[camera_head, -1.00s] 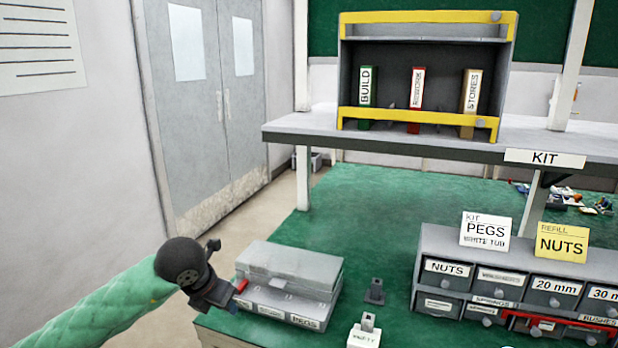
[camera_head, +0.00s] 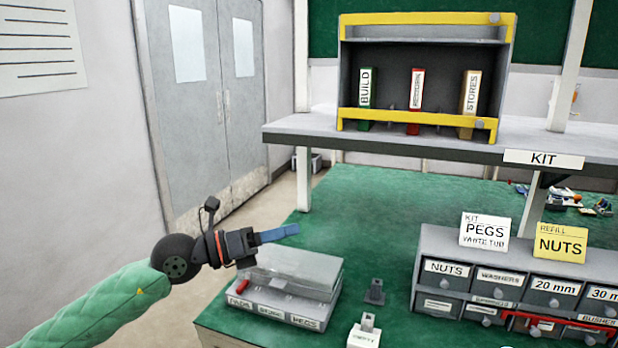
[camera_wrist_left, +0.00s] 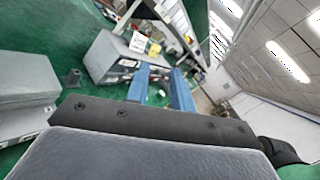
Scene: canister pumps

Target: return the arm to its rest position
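My left gripper (camera_head: 290,232) is raised in the head view, its blue fingers pointing right above the grey lidded case (camera_head: 300,268). Its arm, in a green quilted sleeve, comes in from the lower left. In the left wrist view the two blue fingers of the left gripper (camera_wrist_left: 160,76) stand apart with nothing held between them. The fingers look clear of the case. My right gripper is not in view.
The case's front labels include PEGS. Small grey posts (camera_head: 374,292) stand right of it on the green bench top (camera_head: 370,215). A grey drawer unit (camera_head: 430,238) is at the right. A shelf (camera_head: 290,124) holding a binder rack (camera_head: 428,18) is behind.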

